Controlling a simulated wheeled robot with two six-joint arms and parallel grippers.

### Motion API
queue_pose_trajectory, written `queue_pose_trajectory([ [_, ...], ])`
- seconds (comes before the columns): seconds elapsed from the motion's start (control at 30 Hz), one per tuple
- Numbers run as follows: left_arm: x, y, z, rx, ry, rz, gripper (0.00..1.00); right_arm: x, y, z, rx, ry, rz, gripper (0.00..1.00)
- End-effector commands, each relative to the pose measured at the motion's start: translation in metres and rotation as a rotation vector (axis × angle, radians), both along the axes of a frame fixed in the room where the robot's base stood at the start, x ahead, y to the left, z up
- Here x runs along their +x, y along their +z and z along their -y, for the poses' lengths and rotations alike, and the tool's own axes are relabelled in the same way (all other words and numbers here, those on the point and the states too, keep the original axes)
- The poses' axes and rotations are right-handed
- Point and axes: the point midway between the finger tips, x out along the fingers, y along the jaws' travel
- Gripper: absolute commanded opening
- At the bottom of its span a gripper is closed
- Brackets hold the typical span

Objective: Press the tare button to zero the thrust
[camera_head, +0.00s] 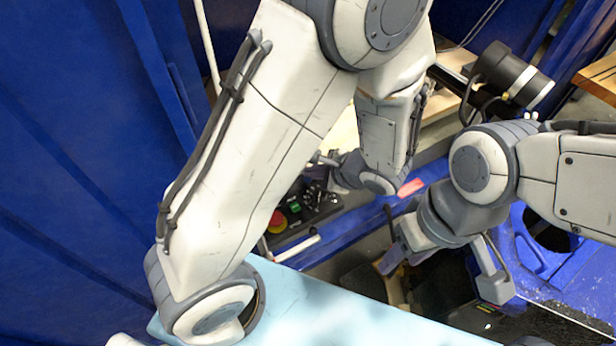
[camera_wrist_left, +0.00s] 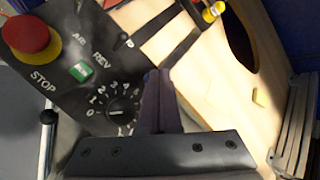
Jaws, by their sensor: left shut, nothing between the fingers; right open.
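A black control panel (camera_head: 322,208) shows beside my left wrist; it also fills the upper left of the left wrist view (camera_wrist_left: 65,60). It carries a red stop button (camera_wrist_left: 27,35) on a yellow base, a lit green switch (camera_wrist_left: 81,71), and a numbered dial (camera_wrist_left: 122,108). No tare label is readable, so I cannot tell which control is the tare button. My left gripper (camera_wrist_left: 158,78) is shut and empty, its fingers in front of the panel's right part, hiding some of it; contact cannot be told. My right gripper (camera_head: 402,262) is open, low on the right.
A wooden board (camera_wrist_left: 215,75) with a dark round hole lies right of the panel in the left wrist view. A blue tank part (camera_head: 560,260) with an opening is right of my right gripper. Blue curtains (camera_head: 75,150) hang at left.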

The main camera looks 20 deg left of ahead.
Motion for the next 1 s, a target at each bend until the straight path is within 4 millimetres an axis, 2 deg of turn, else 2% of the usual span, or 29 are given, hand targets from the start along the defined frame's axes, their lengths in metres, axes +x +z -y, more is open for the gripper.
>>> queue_pose_trajectory([
  [0.53, 0.0, -0.002, 0.0, 0.0, 0.0, 0.0, 0.0, 0.0, -0.002, 0.0, 0.0, 0.0, 0.0, 0.5],
  [0.83, 0.0, 0.012, 0.0, -0.001, 0.0, 0.001, 0.0, 0.0, 0.008, 0.0, 0.0, 0.0, 0.0, 0.5],
  [1.0, 0.0, 0.013, 0.0, 0.0, 0.0, 0.0, 0.0, 0.0, 0.009, 0.0, 0.0, 0.0, 0.0, 0.5],
])
